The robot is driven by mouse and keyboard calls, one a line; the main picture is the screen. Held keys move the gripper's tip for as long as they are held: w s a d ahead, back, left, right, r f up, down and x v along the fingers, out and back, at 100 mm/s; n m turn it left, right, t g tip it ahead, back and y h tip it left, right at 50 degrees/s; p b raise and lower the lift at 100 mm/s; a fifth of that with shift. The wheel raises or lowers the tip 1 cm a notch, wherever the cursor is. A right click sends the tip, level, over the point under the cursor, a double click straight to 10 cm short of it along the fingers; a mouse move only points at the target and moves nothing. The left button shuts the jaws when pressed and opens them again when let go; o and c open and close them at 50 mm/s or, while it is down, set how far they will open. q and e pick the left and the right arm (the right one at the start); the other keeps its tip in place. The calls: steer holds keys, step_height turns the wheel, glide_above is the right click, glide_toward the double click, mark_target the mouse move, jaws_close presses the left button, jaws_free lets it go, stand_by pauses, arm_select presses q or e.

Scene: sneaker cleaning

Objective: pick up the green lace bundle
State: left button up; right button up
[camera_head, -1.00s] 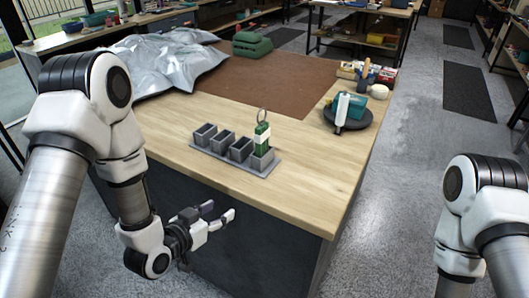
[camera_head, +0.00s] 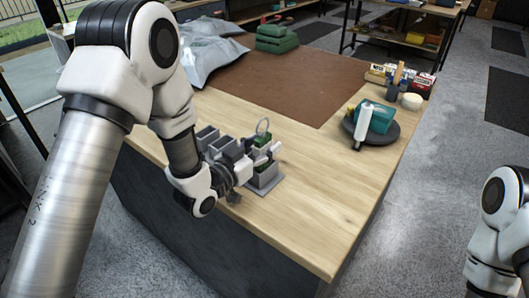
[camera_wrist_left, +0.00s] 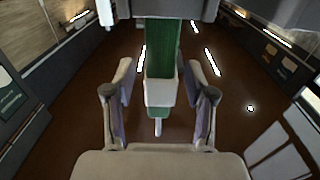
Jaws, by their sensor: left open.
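The green lace bundle (camera_head: 262,142), with a wire loop on top, stands in the end cup of the grey holder (camera_head: 268,185) on the workbench. My left gripper (camera_head: 254,163) is at the bundle, in front of the holder, and partly hides it. In the left wrist view the green bundle (camera_wrist_left: 161,50) with its white band lies between the two spread fingers of my left gripper (camera_wrist_left: 161,75). Gaps show on both sides, so the fingers are open around it. My right gripper is out of view; only part of that arm shows at the right edge.
Other grey cups (camera_head: 208,138) stand in the row to the left, close to my left wrist. A dark round stand (camera_head: 382,130) holds a white bottle and a teal object. A brown mat (camera_head: 300,80) lies behind. The bench's right front is clear.

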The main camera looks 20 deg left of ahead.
arm_select(q)
steer(key=x, duration=0.2)
steer(key=shift+w+d, duration=0.15)
steer(key=shift+w, duration=0.2)
steer(key=shift+s, duration=0.1)
jaws_close()
steer(key=shift+r, duration=0.15)
